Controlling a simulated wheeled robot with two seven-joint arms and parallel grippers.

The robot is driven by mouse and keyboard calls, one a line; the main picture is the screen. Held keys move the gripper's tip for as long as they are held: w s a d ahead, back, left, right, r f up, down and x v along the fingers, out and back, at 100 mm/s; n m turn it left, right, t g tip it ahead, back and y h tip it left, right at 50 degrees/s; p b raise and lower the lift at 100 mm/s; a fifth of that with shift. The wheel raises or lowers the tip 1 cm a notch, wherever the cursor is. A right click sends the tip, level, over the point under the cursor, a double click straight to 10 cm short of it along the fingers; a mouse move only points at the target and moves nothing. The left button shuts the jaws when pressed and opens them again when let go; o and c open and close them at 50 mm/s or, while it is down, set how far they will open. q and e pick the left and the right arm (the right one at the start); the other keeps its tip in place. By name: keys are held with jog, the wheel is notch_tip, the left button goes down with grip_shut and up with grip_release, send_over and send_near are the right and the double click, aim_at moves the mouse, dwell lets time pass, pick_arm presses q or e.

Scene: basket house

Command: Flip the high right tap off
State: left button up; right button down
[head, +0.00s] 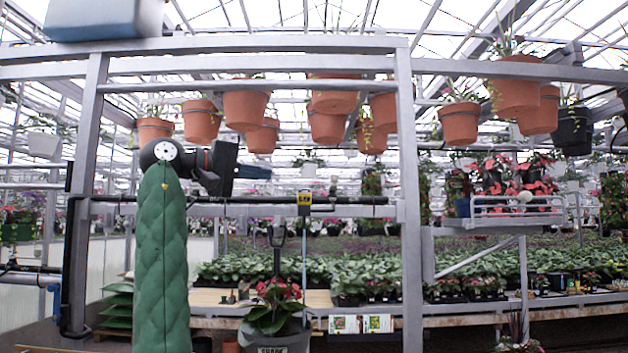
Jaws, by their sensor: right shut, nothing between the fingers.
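A dark horizontal pipe (270,200) runs behind the grey frame at mid height. A small dark upright part (333,187) stands on its right half and may be the high right tap; it is too small to tell its handle position. My right gripper (224,168) is a black block at the end of my green-sleeved arm, left of that part and apart from it. It is shut and empty, a little above the pipe's left half. Its fingertips are hard to make out. My left gripper is not in view.
Grey metal posts (408,200) and beams frame the space. Terracotta pots (245,108) hang above. A yellow-topped tool (304,198) stands upright before the pipe. A potted red-flowered plant (275,310) is below. A white shelf (515,210) holds plants at right.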

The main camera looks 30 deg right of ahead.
aim_at(333, 183)
jog(key=n, duration=0.1)
jog(key=s+n, duration=0.1)
jog(key=shift+s+r+n+g, duration=0.1)
jog(key=shift+r+n+g, duration=0.15)
jog(key=shift+n+g, duration=0.05)
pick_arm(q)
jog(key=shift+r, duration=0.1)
pick_arm(e)
jog(key=shift+s, duration=0.1)
